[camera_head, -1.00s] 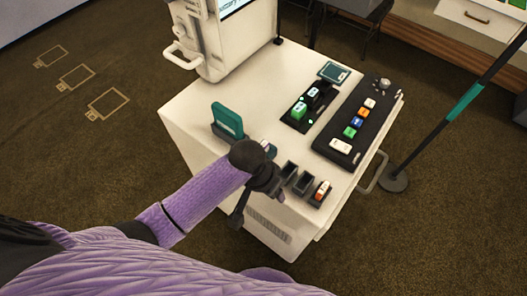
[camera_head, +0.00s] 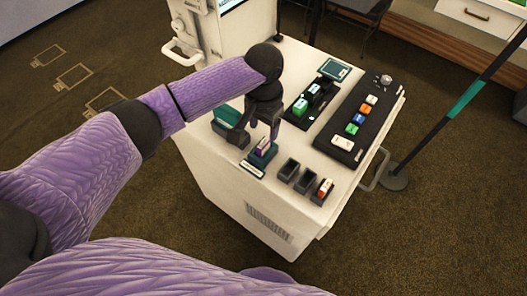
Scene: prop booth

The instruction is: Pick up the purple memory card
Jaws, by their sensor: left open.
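The purple memory card (camera_head: 263,145) stands in a small dark holder near the front left part of the white cart top (camera_head: 290,72). It shows small, with purple and white on it. My left gripper (camera_head: 254,138) reaches in from the left, with its fingers pointing down and spread apart. One finger is left of the card, near the teal block; the other is close behind or beside the card. I cannot tell whether either finger touches it. Nothing shows between the fingers as held. My right gripper is not in view.
A teal upright block (camera_head: 228,117) stands left of the card, partly hidden by my gripper. Empty dark slots (camera_head: 288,170) and a slot with a red and white card (camera_head: 324,188) stand right. Behind are a green card (camera_head: 300,107) and a button panel (camera_head: 355,118).

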